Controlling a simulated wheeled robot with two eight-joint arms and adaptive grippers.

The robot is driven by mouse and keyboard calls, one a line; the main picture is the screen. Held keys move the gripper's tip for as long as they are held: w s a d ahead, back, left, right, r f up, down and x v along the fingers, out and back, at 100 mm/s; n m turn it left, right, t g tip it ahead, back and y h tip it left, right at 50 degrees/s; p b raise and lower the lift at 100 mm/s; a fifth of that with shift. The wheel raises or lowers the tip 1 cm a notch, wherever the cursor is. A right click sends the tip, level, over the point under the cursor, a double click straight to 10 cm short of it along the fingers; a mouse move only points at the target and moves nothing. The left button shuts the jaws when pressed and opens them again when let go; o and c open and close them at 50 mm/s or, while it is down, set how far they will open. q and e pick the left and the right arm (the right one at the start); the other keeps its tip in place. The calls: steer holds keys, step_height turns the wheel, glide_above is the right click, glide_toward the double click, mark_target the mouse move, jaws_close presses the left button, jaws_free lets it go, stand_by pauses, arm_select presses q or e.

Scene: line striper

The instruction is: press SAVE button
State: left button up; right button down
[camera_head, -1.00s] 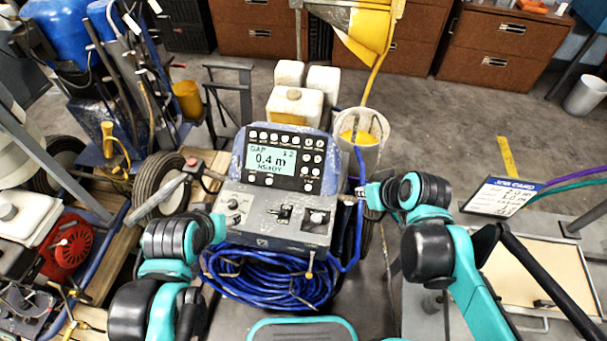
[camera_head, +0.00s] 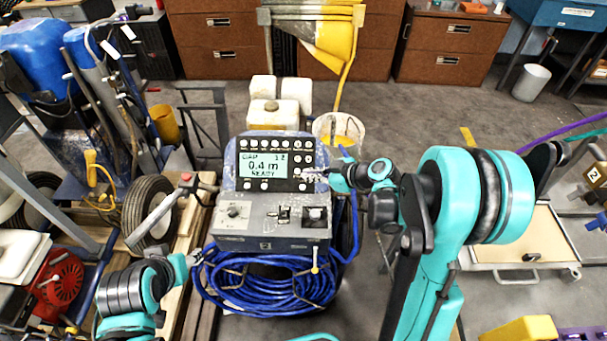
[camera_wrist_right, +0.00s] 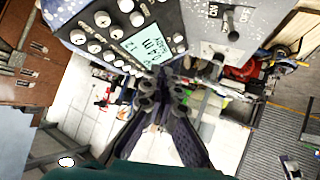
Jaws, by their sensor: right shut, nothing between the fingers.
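The line striper's control panel (camera_head: 240,159) stands upright at the centre, with a lit screen (camera_head: 263,165) reading about "0.4 m READY". Round white buttons line the panel's top, right side and bottom; their labels are too small to read, so I cannot tell which is SAVE. My right gripper (camera_head: 313,174) is shut and empty at the panel's lower right, partly covering that corner; I cannot tell if it touches. In the right wrist view my right gripper (camera_wrist_right: 163,85) points toward the screen (camera_wrist_right: 150,45). My left gripper (camera_head: 191,261) is low at the left, its fingers unclear.
Below the panel is a grey switch box (camera_head: 262,222) with toggles and a coil of blue hose (camera_head: 265,285). A white bucket (camera_head: 338,132) stands behind on the right. A lever with a red button (camera_head: 186,177) reaches out left. A trolley (camera_head: 525,240) stands at right.

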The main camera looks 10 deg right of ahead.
steer(key=w+f+b, duration=0.1)
steer(key=w+d+f+b, duration=0.1)
steer(key=w+f, duration=0.1)
steer(key=w+f+b, duration=0.2)
steer(key=shift+d+f, duration=0.25)
steer(key=shift+d, duration=0.05)
steer(key=shift+w+d+f+b, duration=0.1)
steer(key=shift+w+f+b, duration=0.3)
steer(key=shift+w, duration=0.1)
steer(key=shift+w+f, duration=0.1)
stand_by(1.3)
steer(key=shift+w+d+f, duration=0.1)
steer(key=shift+w+f, duration=0.05)
steer(key=shift+w, duration=0.05)
steer(key=shift+w+d+f+b, duration=0.1)
steer(key=shift+w+f+b, duration=0.2)
steer(key=shift+b, duration=0.25)
stand_by(0.5)
steer(key=shift+s, duration=0.1)
steer(key=shift+s+a+r+p, duration=0.2)
steer(key=shift+s+r+p, duration=0.15)
steer(key=shift+s+r, duration=0.2)
